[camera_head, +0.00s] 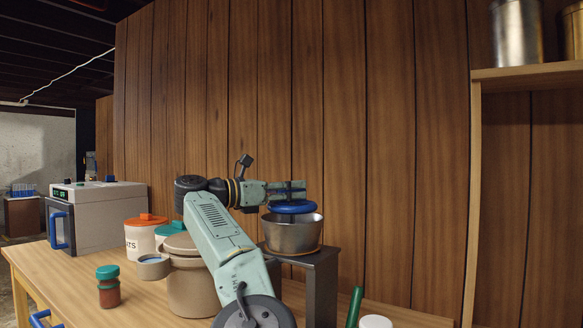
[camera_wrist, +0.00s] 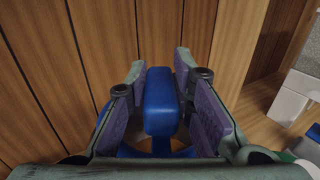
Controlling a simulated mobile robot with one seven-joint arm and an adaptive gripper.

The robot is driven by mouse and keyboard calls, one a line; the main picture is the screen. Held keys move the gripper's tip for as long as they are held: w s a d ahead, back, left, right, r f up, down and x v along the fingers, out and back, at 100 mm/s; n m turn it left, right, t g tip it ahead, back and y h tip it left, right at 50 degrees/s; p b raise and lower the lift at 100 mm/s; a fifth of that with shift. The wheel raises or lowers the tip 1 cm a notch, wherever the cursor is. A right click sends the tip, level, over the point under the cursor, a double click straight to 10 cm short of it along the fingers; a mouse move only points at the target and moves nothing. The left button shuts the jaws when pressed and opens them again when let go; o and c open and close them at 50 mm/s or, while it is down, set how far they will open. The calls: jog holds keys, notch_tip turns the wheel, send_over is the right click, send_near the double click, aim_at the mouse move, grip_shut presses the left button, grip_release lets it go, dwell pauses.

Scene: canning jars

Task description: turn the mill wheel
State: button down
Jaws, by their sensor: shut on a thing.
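The blue mill wheel (camera_head: 292,207) sits over a metal bowl (camera_head: 291,235) on a dark stand (camera_head: 322,285). My gripper (camera_head: 300,190) is at the top of the wheel, with my arm reaching in from the left. In the wrist view my gripper (camera_wrist: 161,75) has its purple-padded fingers on either side of an upright blue block of the wheel (camera_wrist: 162,107), shut on it. More blue of the wheel shows below the block, partly hidden by the gripper.
Left of the stand are a tan lidded crock (camera_head: 194,290), white canisters with orange (camera_head: 146,219) and teal lids, a small bowl (camera_head: 153,267) and a red jar with a green lid (camera_head: 109,287). A boxy appliance (camera_head: 98,215) stands far left. A wood-panelled wall rises close behind.

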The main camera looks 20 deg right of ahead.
jog(key=shift+r+m+g+p, duration=0.15)
jog(key=shift+m+g+p, duration=0.5)
jog(key=shift+p, duration=0.8)
jog(key=shift+r+m+g+p, duration=0.15)
jog(key=shift+m+g+p, duration=0.2)
jog(key=shift+g+p, duration=0.85)
jog(key=p, duration=0.2)
jog(key=shift+f+m+p, duration=0.25)
jog(key=shift+m+p, duration=0.05)
jog(key=shift+p, duration=0.05)
jog(key=shift+s+d+f+g, duration=0.1)
jog(key=shift+f+g, duration=0.1)
jog(key=shift+g, duration=0.25)
jog(key=c, duration=1.4)
grip_release()
jog(key=shift+r, duration=0.1)
jog(key=shift+t, duration=0.3)
